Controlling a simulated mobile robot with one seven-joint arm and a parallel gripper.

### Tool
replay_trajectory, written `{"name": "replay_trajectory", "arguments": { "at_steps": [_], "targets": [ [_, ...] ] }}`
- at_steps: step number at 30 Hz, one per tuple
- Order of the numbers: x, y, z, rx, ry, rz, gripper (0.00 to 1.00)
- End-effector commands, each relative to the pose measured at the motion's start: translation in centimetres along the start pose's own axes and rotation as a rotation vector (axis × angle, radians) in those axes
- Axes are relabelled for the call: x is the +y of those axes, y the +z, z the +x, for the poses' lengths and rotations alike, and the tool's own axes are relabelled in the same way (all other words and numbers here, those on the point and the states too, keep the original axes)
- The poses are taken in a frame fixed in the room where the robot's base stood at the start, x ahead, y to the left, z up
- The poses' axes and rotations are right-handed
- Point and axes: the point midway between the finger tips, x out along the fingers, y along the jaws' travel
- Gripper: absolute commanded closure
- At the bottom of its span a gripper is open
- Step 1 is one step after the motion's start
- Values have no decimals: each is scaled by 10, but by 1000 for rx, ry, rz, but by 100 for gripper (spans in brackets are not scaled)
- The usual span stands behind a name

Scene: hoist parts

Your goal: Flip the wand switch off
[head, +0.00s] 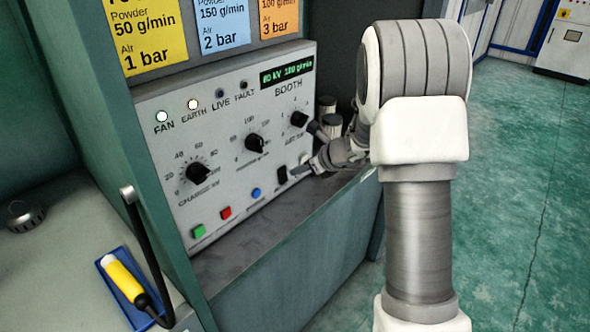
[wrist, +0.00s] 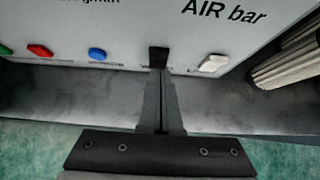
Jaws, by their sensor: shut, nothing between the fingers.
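The grey control panel (head: 225,135) has a black switch (head: 282,174) low on its face, right of the blue button. The black switch also shows in the wrist view (wrist: 158,54), straight ahead of the fingertips. A pale switch (wrist: 213,63) sits to its right. I can read no label naming either as the wand switch. My gripper (head: 296,171) is shut and empty, its fingertips at or very near the lower part of the black switch. It also shows in the wrist view (wrist: 160,72). I cannot tell whether they touch. The fingers partly cover the switch.
Green (head: 198,231), red (head: 226,212) and blue (head: 256,193) buttons line the panel's lower edge. Three black knobs sit above. A grey ledge (head: 235,255) runs below the panel. A yellow wand (head: 125,280) lies in a blue tray at lower left. Ribbed cylinders stand right of the panel.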

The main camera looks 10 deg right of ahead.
Motion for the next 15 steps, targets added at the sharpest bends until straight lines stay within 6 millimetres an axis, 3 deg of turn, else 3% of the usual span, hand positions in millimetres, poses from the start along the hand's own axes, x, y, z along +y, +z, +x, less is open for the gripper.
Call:
{"name": "replay_trajectory", "arguments": {
  "at_steps": [3,9,15],
  "targets": [
    [-4,-2,-6,0,1,0,100],
    [-4,10,-57,-3,-2,-1,100],
    [-4,15,-90,-3,0,-1,100]
  ]
}}
